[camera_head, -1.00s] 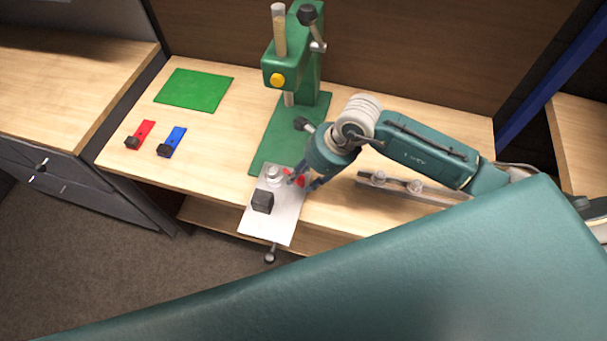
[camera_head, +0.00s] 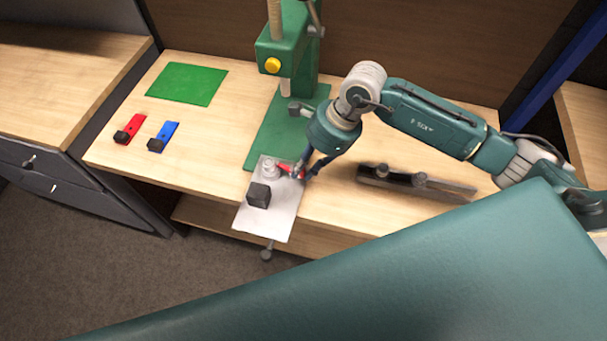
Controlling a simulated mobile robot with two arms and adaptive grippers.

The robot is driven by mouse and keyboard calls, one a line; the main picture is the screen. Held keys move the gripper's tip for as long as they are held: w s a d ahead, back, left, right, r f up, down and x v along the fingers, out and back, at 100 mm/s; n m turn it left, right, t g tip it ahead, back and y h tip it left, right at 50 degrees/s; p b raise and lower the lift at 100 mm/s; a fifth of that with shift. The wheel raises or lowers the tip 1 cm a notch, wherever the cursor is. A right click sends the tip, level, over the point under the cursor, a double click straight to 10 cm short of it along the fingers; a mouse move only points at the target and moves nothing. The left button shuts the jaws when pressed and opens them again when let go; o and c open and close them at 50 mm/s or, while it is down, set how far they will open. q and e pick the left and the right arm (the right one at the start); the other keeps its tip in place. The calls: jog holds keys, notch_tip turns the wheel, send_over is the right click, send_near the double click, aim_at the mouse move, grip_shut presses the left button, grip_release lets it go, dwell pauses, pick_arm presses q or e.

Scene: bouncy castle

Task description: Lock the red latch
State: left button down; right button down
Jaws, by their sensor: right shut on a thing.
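The red latch (camera_head: 287,168) is a small red lever at the back right of a grey metal plate (camera_head: 279,217), beside a round metal fitting (camera_head: 269,170). It points from the fitting toward my right gripper (camera_head: 302,172). My right gripper is shut on the outer end of the red latch, with its fingers angled down from the right and hiding that end. A black block (camera_head: 258,195) sits on the plate. My left gripper is not in view.
A green press (camera_head: 290,55) stands behind the plate. A red piece (camera_head: 133,126) and a blue piece (camera_head: 166,132), each with a black block, lie left near a green mat (camera_head: 187,84). A dark rail (camera_head: 415,185) lies right. The left tabletop is mostly clear.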

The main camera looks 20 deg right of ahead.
jog(key=n+b, duration=0.1)
jog(key=b, duration=0.1)
jog(key=shift+w+n+g+b, duration=0.3)
jog(key=shift+w+n, duration=0.1)
jog(key=shift+w+r+n+b, duration=0.1)
jog(key=shift+r+n+b, duration=0.15)
jog(key=shift+n+b, duration=0.4)
jog(key=c, duration=1.7)
grip_release()
jog(key=shift+a, duration=0.1)
jog(key=v, duration=1.2)
jog(key=shift+w+d, duration=0.1)
jog(key=shift+d, duration=0.1)
